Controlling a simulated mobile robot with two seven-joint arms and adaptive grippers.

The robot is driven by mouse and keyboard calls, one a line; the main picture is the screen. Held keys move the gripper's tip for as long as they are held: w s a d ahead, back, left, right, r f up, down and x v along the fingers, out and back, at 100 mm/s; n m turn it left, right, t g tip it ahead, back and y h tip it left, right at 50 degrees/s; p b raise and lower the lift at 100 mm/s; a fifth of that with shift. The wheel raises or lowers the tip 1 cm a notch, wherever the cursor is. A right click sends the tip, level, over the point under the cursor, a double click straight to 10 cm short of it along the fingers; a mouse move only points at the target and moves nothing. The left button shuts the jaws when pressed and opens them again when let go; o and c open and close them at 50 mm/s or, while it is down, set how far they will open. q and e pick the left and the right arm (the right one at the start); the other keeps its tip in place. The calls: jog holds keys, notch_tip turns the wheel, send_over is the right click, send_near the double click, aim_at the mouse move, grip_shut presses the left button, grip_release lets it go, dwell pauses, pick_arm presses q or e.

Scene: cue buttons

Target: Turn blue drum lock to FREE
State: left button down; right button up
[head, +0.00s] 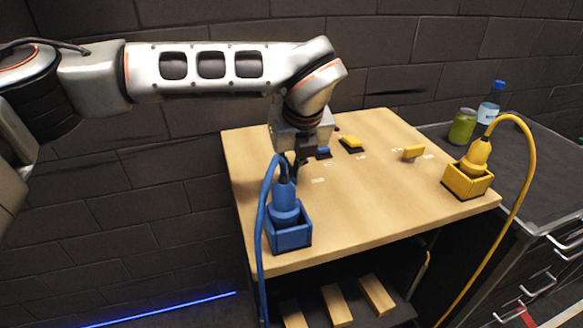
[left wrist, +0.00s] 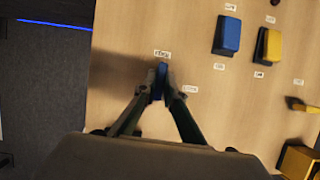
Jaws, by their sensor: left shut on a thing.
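The blue drum lock's handle (left wrist: 158,84) shows in the left wrist view as a narrow blue bar between my fingertips. My left gripper (left wrist: 160,86) is shut on it; the gripper also shows in the head view (head: 302,160), low over the table behind the blue socket box. The handle lies roughly up and down in the wrist picture. One small label (left wrist: 162,54) is just above it and another (left wrist: 190,89) is to its right; their words are too blurred to read surely. In the head view the handle is hidden by my gripper. My right gripper is not in view.
A blue plug in a blue box (head: 290,237) stands at the table's (head: 375,210) front left. A yellow box (head: 468,182) with a plug stands at the right edge. Blue (left wrist: 227,35) and yellow (left wrist: 267,46) buttons and a yellow handle (head: 414,153) lie further right.

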pick_arm(q)
jog(key=shift+r+n, duration=0.15)
jog(key=shift+n, duration=0.15)
jog(key=c, duration=2.1)
grip_release()
jog(key=shift+c, duration=0.2)
jog(key=v, duration=1.2)
jog(key=shift+d, duration=0.15)
